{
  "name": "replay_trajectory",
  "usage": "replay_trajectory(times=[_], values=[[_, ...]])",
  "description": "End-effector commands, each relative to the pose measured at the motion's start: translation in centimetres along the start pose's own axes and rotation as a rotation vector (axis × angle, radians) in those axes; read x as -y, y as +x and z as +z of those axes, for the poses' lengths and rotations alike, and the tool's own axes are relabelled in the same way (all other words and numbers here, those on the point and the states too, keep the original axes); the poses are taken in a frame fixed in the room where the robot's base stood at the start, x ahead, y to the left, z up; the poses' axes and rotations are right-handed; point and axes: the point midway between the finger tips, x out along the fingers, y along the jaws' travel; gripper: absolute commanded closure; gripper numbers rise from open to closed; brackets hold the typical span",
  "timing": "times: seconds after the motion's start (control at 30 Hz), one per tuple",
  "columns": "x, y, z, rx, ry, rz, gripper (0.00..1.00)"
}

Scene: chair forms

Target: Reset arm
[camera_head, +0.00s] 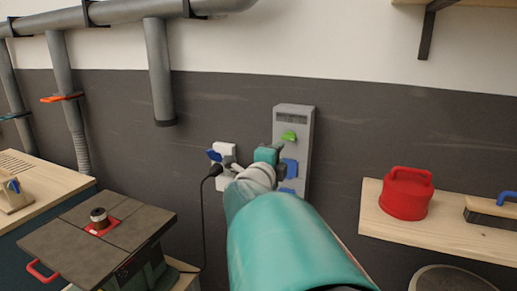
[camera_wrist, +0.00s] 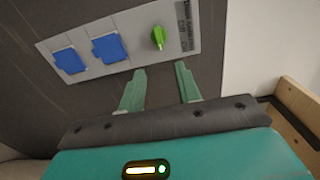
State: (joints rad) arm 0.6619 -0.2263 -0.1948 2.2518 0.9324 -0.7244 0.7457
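My arm reaches forward from the bottom of the head view toward a grey wall box. My gripper (camera_wrist: 158,72) shows its two green fingers apart in the wrist view, with nothing between them. In the head view the gripper (camera_head: 266,152) is small, partly hidden by the arm, and overlaps the box. The grey box (camera_head: 294,115) is on the dark wall. It carries a green knob (camera_wrist: 158,38) and two blue covers (camera_wrist: 109,48) in the wrist view. The knob also shows in the head view (camera_head: 289,136). I cannot tell the exact gap between fingertips and box.
A white socket (camera_head: 226,153) with a black plug and cable is left of the box. A machine table (camera_head: 70,238) stands lower left. A wooden shelf (camera_head: 440,230) at right holds a red container (camera_head: 406,193). Grey pipes (camera_head: 160,70) run along the upper wall.

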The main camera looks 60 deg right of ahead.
Motion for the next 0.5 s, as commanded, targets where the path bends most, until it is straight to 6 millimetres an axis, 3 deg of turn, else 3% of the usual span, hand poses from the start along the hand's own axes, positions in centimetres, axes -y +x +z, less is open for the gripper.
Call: replay_trajectory(times=[0.2, 0.5], values=[[0.0, -2.3, 0.1, 0.001, 0.0, -0.001, 0.66], [0.0, -2.5, 0.0, 0.0, 0.0, 0.0, 0.66]])
